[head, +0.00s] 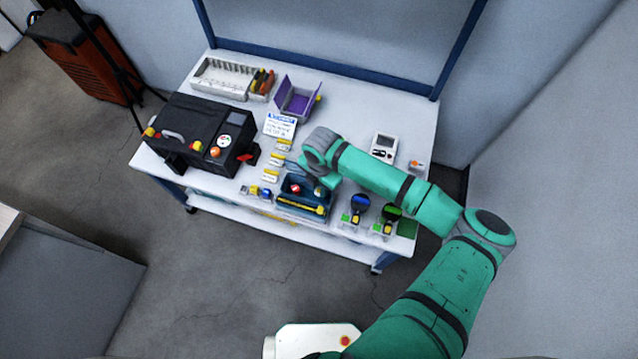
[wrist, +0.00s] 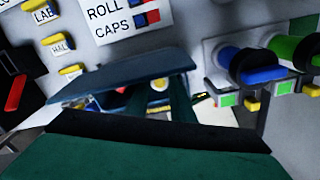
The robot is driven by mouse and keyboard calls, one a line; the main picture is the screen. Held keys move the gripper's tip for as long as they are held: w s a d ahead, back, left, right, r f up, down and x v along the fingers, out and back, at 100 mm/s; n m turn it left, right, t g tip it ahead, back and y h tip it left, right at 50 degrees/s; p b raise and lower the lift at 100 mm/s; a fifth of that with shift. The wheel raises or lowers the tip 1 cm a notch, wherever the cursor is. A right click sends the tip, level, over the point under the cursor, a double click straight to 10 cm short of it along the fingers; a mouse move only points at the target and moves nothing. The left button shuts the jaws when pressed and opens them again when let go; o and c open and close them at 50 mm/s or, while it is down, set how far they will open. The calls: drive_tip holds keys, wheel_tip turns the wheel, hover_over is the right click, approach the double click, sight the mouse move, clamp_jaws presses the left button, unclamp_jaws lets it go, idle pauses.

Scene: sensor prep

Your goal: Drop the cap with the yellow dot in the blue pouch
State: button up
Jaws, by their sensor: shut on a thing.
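The blue pouch (head: 281,192) stands open on the white table, near its front edge. In the wrist view its dark blue wall (wrist: 120,73) lies just beyond my fingers. My gripper (wrist: 158,98) points down at the pouch, its dark fingers shut on a small cap with a yellow dot (wrist: 159,83). In the head view my gripper (head: 320,188) is over the right part of the pouch, and my wrist hides the cap. The cap's exact height relative to the pouch rim is hard to tell. A red-and-white round piece (head: 295,189) shows inside the pouch.
A black case (head: 195,135) stands left, and a purple box (head: 297,102) and a white bin (head: 225,78) at the back.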

drive_tip(key=shift+s, duration=0.15)
drive_tip(key=o, duration=1.3)
drive_tip(key=shift+a, duration=0.1)
drive_tip(key=shift+d+r, duration=0.2)
drive_tip(key=shift+r, duration=0.45)
drive_tip(key=shift+a+r, duration=0.1)
drive_tip(key=shift+r, duration=2.7)
drive_tip(key=shift+a, duration=0.1)
